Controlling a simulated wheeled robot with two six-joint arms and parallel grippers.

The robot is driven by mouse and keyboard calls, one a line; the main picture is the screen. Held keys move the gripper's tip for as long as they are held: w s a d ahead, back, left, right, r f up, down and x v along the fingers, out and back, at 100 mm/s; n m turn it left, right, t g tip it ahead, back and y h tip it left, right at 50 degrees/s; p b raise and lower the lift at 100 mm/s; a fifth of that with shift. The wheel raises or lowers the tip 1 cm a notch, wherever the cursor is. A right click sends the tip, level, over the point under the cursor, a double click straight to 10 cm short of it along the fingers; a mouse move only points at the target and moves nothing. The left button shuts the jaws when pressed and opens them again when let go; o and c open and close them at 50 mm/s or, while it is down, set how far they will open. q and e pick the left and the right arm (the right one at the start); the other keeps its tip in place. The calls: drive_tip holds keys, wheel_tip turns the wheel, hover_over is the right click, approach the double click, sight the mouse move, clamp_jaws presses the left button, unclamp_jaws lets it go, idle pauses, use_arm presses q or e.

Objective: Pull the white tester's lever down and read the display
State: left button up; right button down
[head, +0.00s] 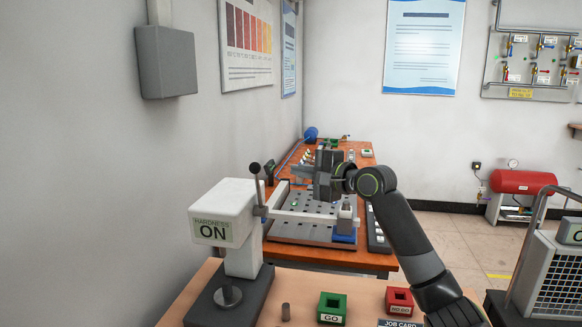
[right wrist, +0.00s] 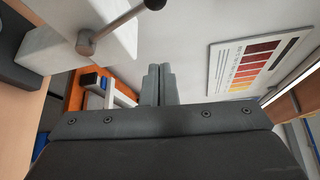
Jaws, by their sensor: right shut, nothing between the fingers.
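The white tester (head: 225,215) stands at the left front of the near table on a dark base. Its display (head: 213,230) reads "HARDNESS ON". Its lever (head: 258,183) stands up on the tester's right side, slightly tilted, with a dark ball knob on top. My right gripper (head: 306,171) is shut and empty, to the right of the lever and apart from it. The right wrist view shows the closed fingers (right wrist: 158,84), with the lever (right wrist: 118,24) and the white tester (right wrist: 62,22) to the upper left. My left gripper is not in view.
A perforated grey plate (head: 300,229) lies on the orange table behind. A grey box hangs on the left wall (head: 166,62).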

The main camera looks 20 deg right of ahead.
sight(258, 191)
drive_tip(key=w+a+p, duration=0.4)
drive_tip(key=w+a, duration=0.1)
drive_tip(key=a, duration=0.1)
drive_tip(key=shift+a, duration=0.35)
drive_tip(key=shift+s, duration=0.1)
idle(0.4)
